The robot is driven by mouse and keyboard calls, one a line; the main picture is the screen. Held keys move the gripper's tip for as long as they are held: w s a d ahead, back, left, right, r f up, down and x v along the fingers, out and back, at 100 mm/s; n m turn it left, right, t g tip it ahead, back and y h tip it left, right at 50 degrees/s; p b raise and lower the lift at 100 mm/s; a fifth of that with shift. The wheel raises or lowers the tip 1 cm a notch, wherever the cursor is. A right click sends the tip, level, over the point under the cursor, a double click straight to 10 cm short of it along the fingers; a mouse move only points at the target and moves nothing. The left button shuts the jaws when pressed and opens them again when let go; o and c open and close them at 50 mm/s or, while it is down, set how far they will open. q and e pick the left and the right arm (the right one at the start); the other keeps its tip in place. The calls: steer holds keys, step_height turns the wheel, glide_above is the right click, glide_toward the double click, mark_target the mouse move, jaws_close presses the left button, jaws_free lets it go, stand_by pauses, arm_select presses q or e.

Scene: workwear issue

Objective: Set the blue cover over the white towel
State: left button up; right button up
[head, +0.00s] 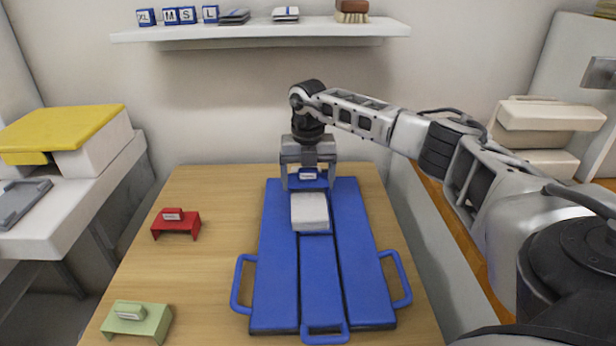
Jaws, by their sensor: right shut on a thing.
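The white towel (310,211) is a small folded block lying on the blue folding board (278,287), towards the board's far half. My right gripper (308,182) points down just behind the towel, over the far end of the board. It is shut on the blue cover (309,173), a small blue piece with a white label on it. The fingers hide much of the cover, and its blue blends with the board. The cover looks apart from the towel, on its far side; its height above the board is hard to tell. My left gripper is out of view.
A red cover (176,226) and a green cover (137,320) stand on the left of the wooden table (205,270). The board has handles at its sides and near edge. A wall shelf (260,32) with small items hangs behind. The table between covers and board is clear.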

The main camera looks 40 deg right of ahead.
mark_target(308, 169)
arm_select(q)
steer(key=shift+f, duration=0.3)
arm_select(e)
steer(key=shift+f, duration=0.85)
steer(key=o, duration=0.8)
steer(key=shift+o, duration=0.2)
steer(key=shift+r+p, duration=0.5)
steer(key=shift+r, duration=0.3)
steer(key=shift+r+p, duration=0.8)
steer(key=shift+r, duration=0.1)
step_height(308, 169, up, 3)
steer(key=p, duration=0.3)
steer(key=shift+r, duration=0.35)
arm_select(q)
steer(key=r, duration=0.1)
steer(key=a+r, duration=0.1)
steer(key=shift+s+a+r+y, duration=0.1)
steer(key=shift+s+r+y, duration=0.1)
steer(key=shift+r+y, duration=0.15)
